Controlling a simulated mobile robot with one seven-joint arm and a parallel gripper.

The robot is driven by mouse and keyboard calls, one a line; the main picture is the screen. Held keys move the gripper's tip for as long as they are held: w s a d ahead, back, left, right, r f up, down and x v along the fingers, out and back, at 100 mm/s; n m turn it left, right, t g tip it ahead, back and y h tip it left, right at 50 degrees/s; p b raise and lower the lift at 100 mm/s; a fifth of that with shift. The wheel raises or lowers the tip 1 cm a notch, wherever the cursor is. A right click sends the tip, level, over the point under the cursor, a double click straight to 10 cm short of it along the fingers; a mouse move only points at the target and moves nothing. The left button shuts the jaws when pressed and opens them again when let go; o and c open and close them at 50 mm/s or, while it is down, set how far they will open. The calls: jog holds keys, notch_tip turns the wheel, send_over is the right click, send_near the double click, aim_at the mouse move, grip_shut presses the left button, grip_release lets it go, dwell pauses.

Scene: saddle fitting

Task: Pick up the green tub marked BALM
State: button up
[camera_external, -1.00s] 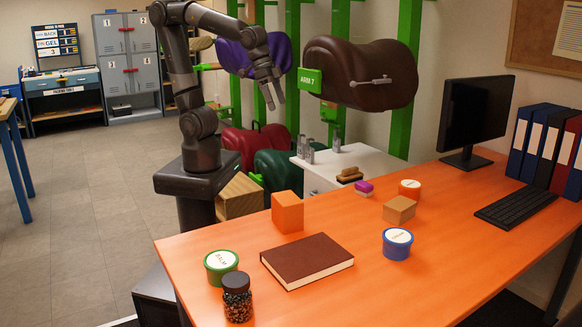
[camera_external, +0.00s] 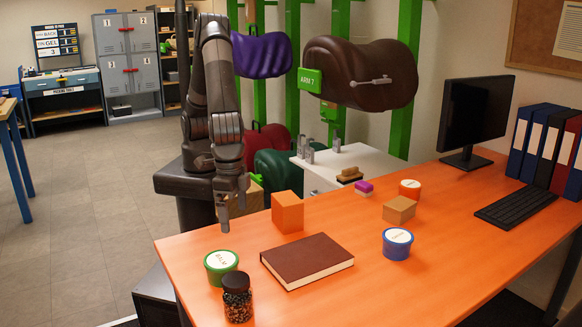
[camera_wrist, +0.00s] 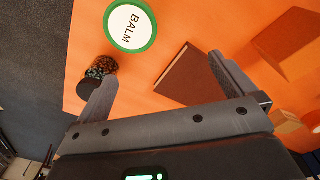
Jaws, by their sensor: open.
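The green tub marked BALM (camera_external: 221,266) stands upright near the left edge of the orange table, its white lid facing up. In the wrist view the tub (camera_wrist: 131,27) lies beyond my fingertips, at the top of the picture. My gripper (camera_external: 233,213) hangs pointing down, above and behind the tub in the external view, apart from it. In the wrist view my gripper (camera_wrist: 160,72) has its two fingers spread with nothing between them but the table and part of the book.
A jar of dark beads (camera_external: 237,297) stands close beside the tub. A brown book (camera_external: 307,260) lies to its right, and an orange block (camera_external: 287,212) stands behind. A blue tub (camera_external: 397,244) and a wooden block (camera_external: 399,210) are farther right. The front table (camera_external: 400,300) is clear.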

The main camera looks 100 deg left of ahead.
send_over(221, 259)
jog(key=f, duration=0.4)
jog(key=shift+s+a, duration=0.2)
jog(key=shift+f, duration=0.25)
notch_tip(221, 259, down, 5)
jog(key=shift+r, duration=0.2)
jog(key=f, duration=0.5)
jog(key=shift+w+d+f, duration=0.2)
jog(key=shift+w+f, duration=0.05)
jog(key=shift+f, duration=0.05)
jog(key=shift+c, duration=0.2)
jog(key=c, duration=1)
jog(key=shift+r, duration=0.15)
